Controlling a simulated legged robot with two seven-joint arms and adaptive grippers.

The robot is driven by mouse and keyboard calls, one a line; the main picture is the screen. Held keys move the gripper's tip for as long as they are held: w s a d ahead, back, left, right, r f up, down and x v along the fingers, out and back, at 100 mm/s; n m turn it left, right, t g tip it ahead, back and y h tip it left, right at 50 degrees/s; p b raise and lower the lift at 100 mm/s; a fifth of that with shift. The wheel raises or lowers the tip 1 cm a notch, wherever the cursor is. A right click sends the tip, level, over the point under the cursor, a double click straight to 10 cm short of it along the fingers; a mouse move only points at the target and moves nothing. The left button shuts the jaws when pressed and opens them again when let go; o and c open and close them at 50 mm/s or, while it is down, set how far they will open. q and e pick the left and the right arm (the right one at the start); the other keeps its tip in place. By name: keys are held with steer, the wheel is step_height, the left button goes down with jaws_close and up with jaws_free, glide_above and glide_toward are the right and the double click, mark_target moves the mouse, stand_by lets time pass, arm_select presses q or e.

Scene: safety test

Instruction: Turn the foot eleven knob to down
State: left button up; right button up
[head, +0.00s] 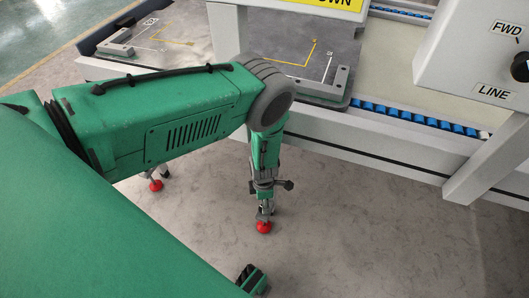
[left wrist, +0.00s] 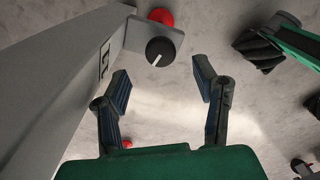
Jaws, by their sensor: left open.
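In the left wrist view, a round black knob (left wrist: 160,52) with a short white pointer mark sits on a small grey plate beside a long grey panel. The mark slants toward the lower left of the picture. A label (left wrist: 105,60) on the panel is seen sideways and may read 11. My left gripper (left wrist: 161,77) is open and empty. Its two fingers stand either side of the knob's line, with the knob beyond the fingertips and apart from them. This knob cannot be made out in the head view. My right gripper cannot be identified in either view.
In the head view, another black knob (head: 520,67) sits on a white box (head: 445,55) marked FWD and LINE. A conveyor with blue rollers (head: 420,119) runs along the white frame. The concrete floor (head: 370,230) is open. A red round thing (left wrist: 160,16) is beyond the wrist-view knob.

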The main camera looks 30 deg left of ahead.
arm_select(q)
step_height(320, 180, down, 5)
steer(key=shift+a+b, duration=0.1)
steer(key=shift+b, duration=1.1)
steer(key=shift+f, duration=0.35)
steer(key=shift+f+b, duration=0.2)
steer(key=shift+b, duration=0.15)
steer(key=shift+r, duration=0.1)
steer(key=c, duration=1.2)
